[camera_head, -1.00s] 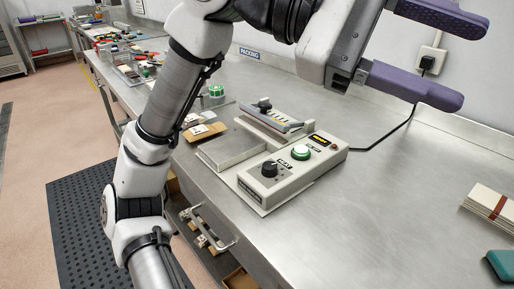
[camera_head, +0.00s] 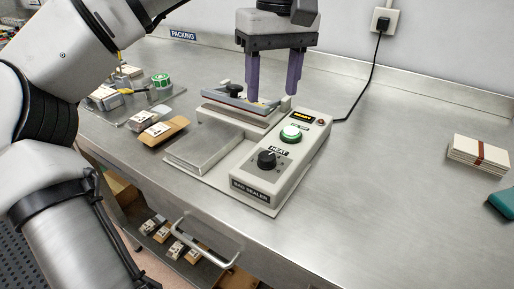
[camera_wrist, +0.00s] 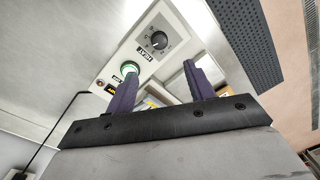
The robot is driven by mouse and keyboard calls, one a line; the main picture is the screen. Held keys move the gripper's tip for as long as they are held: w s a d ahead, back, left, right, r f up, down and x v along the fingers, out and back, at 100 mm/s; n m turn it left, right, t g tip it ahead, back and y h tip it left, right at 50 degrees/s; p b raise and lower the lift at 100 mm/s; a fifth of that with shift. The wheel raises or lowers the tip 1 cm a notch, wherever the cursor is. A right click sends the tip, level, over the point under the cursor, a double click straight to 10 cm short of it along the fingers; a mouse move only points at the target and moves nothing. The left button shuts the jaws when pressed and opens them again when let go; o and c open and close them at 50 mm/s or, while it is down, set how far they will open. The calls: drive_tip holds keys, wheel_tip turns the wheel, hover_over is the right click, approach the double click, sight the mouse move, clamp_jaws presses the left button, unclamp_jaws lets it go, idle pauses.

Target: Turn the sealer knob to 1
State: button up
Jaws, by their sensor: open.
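The bag sealer (camera_head: 250,178) stands on the steel bench, with a panel labelled HEAT. Its black knob (camera_head: 266,160) sits near the front of the panel and also shows in the wrist view (camera_wrist: 159,40), with a dial of markings around it; the setting is too small to read surely.
The sealing bar (camera_head: 236,104) and a metal plate (camera_head: 203,146) lie left of the panel. A black cable (camera_head: 372,75) runs to the wall socket. Stacked cards (camera_head: 478,158) and a teal item (camera_head: 503,204) lie at right. The bench between is clear.

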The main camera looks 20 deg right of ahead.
sight(268, 156)
drive_tip(key=f, duration=0.4)
drive_tip(key=f+b, duration=0.1)
drive_tip(key=f, duration=0.4)
drive_tip(key=f+b, duration=0.1)
drive_tip(key=f, duration=0.3)
drive_tip(key=shift+s+a+f, duration=0.1)
drive_tip(key=shift+a+f, duration=0.15)
drive_tip(key=shift+f, duration=0.05)
drive_tip(key=c, duration=1)
drive_tip(key=shift+o, duration=0.2)
